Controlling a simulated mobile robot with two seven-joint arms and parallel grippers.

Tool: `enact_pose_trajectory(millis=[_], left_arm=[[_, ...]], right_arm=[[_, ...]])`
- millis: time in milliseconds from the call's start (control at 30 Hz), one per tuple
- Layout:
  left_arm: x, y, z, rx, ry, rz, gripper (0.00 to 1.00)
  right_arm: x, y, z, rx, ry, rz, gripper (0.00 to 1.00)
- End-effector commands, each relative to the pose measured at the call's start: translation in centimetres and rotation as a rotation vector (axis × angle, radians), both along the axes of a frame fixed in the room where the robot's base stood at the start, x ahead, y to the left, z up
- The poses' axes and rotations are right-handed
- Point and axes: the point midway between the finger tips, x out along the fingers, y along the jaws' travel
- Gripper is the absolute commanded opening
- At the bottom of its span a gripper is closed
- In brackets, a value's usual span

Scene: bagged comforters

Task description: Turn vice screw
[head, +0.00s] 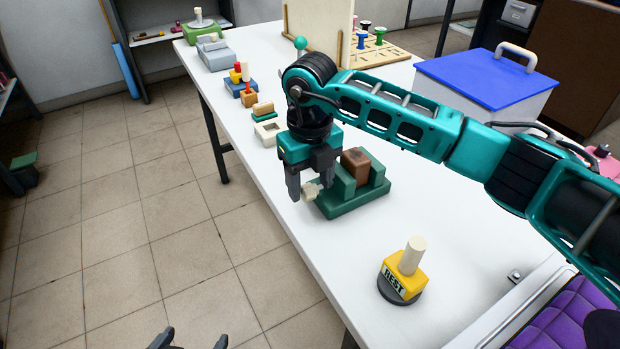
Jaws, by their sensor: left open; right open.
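A green vice (356,200) stands near the table's left edge, with a brown block (355,165) between its two jaws. A pale cream screw knob (312,191) sticks out of the vice's left side. My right gripper (312,184) points down at the knob, open, with one finger on each side of it. Whether the fingers touch the knob I cannot tell. My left gripper (190,341) shows only as two dark, spread fingertips at the bottom edge, empty over the floor.
A white box with a blue lid (485,80) stands at the right. Several small fixtures line the table's left edge, including a green-and-cream one (268,131).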

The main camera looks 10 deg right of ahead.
Motion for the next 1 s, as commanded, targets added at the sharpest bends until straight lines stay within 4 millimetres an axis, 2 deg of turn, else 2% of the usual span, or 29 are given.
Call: enact_pose_trajectory(millis=[67,667,833,1000], left_arm=[[0.1,0.0,0.0,0.0,-0.001,0.0,1.0],[0.4,0.0,0.2,0.0,-0.009,-0.001,1.0],[0.4,0.0,-0.2,0.0,-0.009,-0.001,1.0],[0.3,0.0,-1.7,0.0,-0.007,0.0,1.0]], right_arm=[[0.0,0.0,0.0,0.0,0.0,0.0,0.57],[0.0,0.0,0.1,0.0,-0.001,-0.001,0.01],[0.0,-0.1,-0.1,0.008,-0.024,-0.001,0.01],[-0.3,-0.3,-0.5,0.045,-0.117,0.001,0.01]])
